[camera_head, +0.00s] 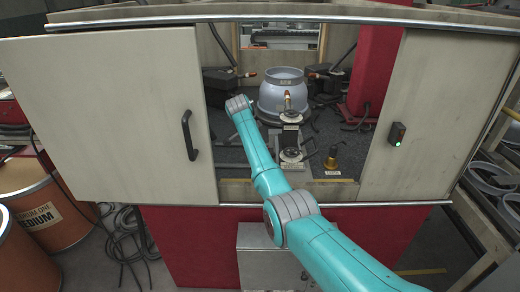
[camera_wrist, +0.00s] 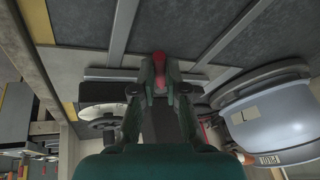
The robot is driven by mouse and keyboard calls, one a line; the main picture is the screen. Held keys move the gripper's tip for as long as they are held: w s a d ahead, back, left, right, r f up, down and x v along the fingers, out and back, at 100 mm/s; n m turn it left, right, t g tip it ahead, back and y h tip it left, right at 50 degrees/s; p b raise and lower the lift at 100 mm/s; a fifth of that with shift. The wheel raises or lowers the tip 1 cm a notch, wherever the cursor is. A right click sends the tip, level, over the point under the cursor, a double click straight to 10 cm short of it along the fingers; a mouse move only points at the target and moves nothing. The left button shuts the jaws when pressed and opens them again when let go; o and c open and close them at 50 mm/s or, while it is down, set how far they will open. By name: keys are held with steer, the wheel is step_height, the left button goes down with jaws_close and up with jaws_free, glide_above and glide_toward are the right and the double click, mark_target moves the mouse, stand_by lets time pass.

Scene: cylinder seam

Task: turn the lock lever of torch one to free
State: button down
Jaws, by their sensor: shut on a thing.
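My gripper (camera_wrist: 160,72) shows in the wrist view with its dark fingers closed around a small red knob (camera_wrist: 160,57), which looks like the tip of a lever. The rest of that lever is hidden behind the fingers. In the head view my arm reaches into the cell and its wrist ends left of the grey cylinder (camera_head: 281,94); the gripper itself is hidden there. The cylinder also shows at the right of the wrist view (camera_wrist: 275,118). I cannot read which is torch one.
A sliding door panel (camera_head: 110,115) with a black handle covers the left of the opening. A panel with a green-lit switch (camera_head: 396,133) bounds the right. A red column (camera_head: 375,65) stands behind. A brass-coloured fixture (camera_head: 331,160) sits at the front right.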

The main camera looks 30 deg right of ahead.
steer(key=shift+w+m, duration=0.25)
steer(key=shift+m, duration=0.15)
steer(key=shift+w, duration=0.1)
steer(key=c, duration=1.5)
jaws_free()
steer(key=v, duration=1.2)
steer(key=shift+w, duration=0.15)
steer(key=shift+f, duration=0.1)
